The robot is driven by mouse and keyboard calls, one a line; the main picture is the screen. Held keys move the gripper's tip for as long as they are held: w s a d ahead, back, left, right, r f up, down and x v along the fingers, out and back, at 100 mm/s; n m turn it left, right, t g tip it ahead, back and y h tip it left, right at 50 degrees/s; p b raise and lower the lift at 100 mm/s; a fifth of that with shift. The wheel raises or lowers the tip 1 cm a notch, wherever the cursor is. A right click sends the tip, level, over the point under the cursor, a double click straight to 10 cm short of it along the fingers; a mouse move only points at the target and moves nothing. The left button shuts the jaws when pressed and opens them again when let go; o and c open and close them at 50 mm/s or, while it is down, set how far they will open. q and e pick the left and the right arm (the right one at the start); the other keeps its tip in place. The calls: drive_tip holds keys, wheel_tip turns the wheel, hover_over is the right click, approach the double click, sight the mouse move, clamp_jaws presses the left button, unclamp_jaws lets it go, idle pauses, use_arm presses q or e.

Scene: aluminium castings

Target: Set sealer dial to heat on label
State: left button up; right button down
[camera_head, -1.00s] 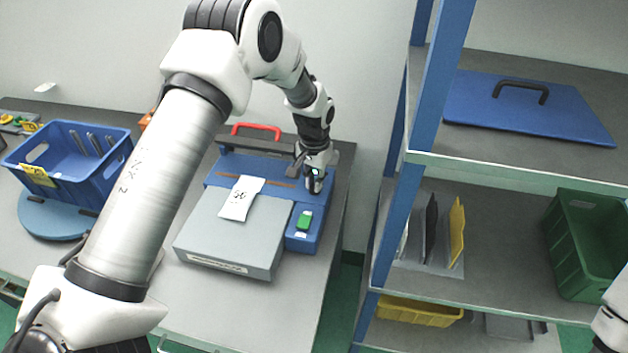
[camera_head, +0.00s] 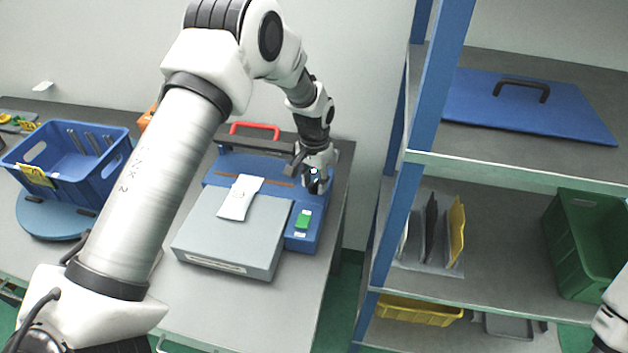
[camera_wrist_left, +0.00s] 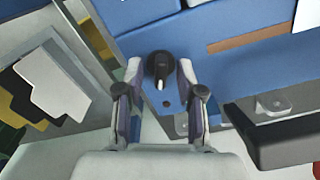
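The sealer (camera_head: 212,178) is a blue machine on the left table, with a grey platform in front and a red handle behind. Its dial (camera_wrist_left: 160,65) is a round black knob with a white pointer, seen in the left wrist view. The pointer is towards the bottom of that picture. My left gripper (camera_wrist_left: 160,67) is open, one finger on each side of the dial, with a visible gap on both sides. I cannot read any label around the dial. My right gripper is out of view.
A green button (camera_head: 303,219) is on the sealer in front of my gripper. A white pouch (camera_head: 240,198) lies on the sealer. A blue crate (camera_head: 70,150) stands at left. A shelf rack (camera_head: 387,220) with blue posts stands close on the right.

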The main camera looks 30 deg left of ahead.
sight(314, 182)
use_arm(q)
drive_tip(key=shift+r, duration=0.15)
wheel_tip(314, 182, up, 12)
idle(0.5)
